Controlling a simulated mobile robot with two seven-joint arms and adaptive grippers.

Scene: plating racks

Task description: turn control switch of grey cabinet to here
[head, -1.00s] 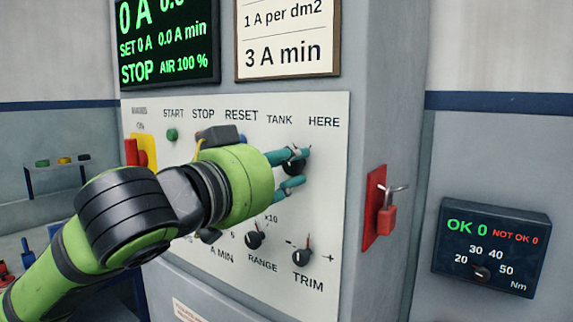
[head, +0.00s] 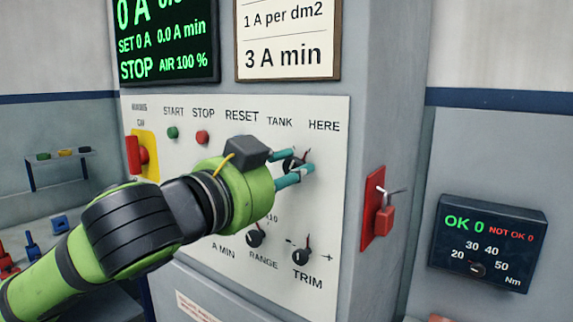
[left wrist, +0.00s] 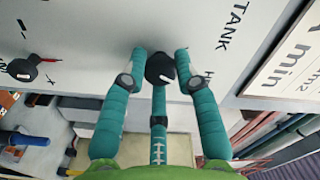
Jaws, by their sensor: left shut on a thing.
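The control switch (head: 293,164) is a round black knob on the white panel of the grey cabinet (head: 385,60), below the labels TANK (head: 279,122) and HERE (head: 324,126). My left gripper (head: 302,161) is shut on this knob, with its teal fingers on either side of it. In the left wrist view the knob (left wrist: 160,68) sits between the fingertips of my left gripper (left wrist: 160,75). The fingers cover part of the knob in the head view, so I cannot tell exactly where it points. My right gripper is not in view.
Below are the RANGE knob (head: 255,236) and TRIM knob (head: 301,254). A red lockout (head: 377,215) juts from the cabinet's right side. START (head: 173,133) and STOP (head: 202,137) buttons and a red-yellow main switch (head: 140,155) lie left. A torque display (head: 487,246) is at right.

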